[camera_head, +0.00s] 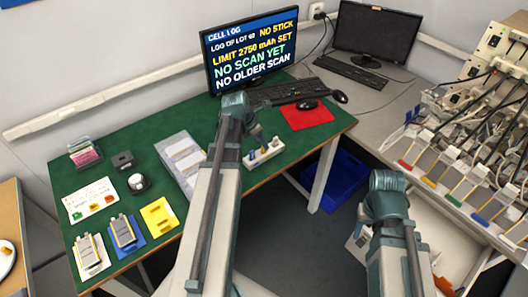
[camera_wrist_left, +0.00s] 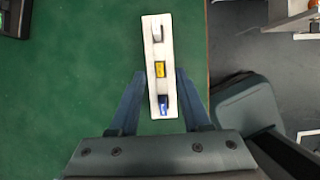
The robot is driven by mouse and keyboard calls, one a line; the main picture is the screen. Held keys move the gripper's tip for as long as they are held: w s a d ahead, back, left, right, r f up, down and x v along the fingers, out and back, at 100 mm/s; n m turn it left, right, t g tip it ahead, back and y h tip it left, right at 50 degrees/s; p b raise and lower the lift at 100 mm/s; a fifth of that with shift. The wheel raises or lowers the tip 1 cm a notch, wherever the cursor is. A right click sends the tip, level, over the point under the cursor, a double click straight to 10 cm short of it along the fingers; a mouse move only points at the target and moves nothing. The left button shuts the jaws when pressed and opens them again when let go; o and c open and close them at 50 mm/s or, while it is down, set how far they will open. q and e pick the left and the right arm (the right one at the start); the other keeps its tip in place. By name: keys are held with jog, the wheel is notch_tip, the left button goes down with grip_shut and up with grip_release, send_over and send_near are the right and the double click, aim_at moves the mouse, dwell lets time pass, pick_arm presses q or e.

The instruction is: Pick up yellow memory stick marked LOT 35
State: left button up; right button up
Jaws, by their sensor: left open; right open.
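A narrow white holder (camera_head: 275,149) stands near the green table's right front edge. In the left wrist view the holder (camera_wrist_left: 151,95) carries three sticks in a row: a pale grey one (camera_wrist_left: 157,33), a yellow memory stick (camera_wrist_left: 160,69) in the middle and a blue one (camera_wrist_left: 163,104). The yellow stick's lot marking is too small to read. My left gripper (camera_wrist_left: 160,75) is open above the holder, one finger on each side, with the yellow stick between the fingertips and nothing gripped. My right arm shows at the lower right of the head view; its gripper is hidden.
A monitor (camera_head: 250,50) shows a cell log reading "NO STICK". A keyboard (camera_head: 285,90), a mouse (camera_head: 307,104) and a red mat (camera_head: 308,116) lie behind the holder. A white tray (camera_head: 181,160), a yellow plate (camera_head: 159,216) and pouch cells (camera_head: 122,230) lie to the left.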

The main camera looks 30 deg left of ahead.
aim_at(264, 150)
pick_arm(q)
jog(key=b+x, duration=0.3)
jog(key=x, duration=0.1)
jog(key=shift+w+f, duration=0.1)
grip_shut()
